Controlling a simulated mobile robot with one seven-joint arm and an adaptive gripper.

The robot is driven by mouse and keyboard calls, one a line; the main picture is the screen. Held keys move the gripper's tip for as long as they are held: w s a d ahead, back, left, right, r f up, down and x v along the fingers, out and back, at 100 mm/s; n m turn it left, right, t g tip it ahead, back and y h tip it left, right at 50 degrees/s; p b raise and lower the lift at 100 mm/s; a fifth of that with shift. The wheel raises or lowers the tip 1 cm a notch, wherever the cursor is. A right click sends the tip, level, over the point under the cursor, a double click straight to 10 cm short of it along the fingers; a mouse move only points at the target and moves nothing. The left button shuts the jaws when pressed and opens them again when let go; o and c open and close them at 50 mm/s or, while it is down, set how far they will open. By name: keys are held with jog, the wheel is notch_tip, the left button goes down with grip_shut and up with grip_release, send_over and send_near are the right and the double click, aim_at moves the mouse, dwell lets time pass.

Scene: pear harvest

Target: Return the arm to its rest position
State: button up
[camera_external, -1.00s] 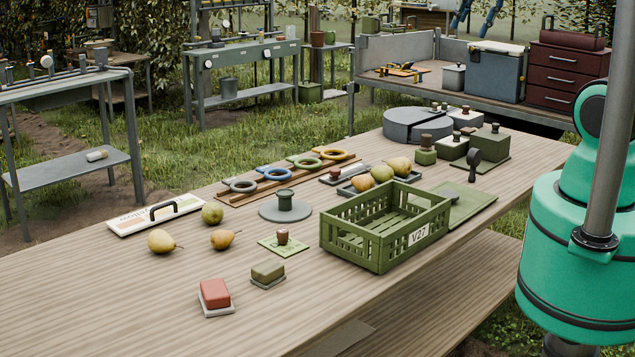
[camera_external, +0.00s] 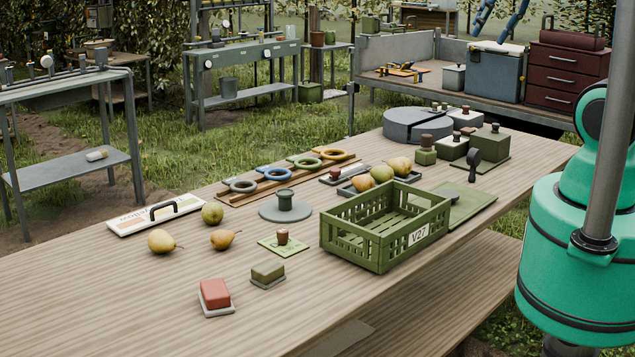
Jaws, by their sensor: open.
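The rest of the gripper is out of frame. My teal arm (camera_external: 575,255) stands at the right edge, beside the table. The wooden table (camera_external: 100,290) bears an empty green crate (camera_external: 350,250) marked V27. Three loose pears, one green (camera_external: 212,213) and two yellowish (camera_external: 161,241) (camera_external: 223,239), lie left of it.
A grey tray (camera_external: 347,190) with several pears stands behind the crate. Ring tools (camera_external: 275,174), a red block (camera_external: 214,293), an olive block (camera_external: 267,272) and green boxes (camera_external: 490,145) also occupy the table. Its front left is clear. A grey trailer (camera_external: 430,88) stands behind.

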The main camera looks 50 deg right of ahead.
jog(key=shift+f+b, duration=2.5)
jog(key=shift+f, duration=0.25)
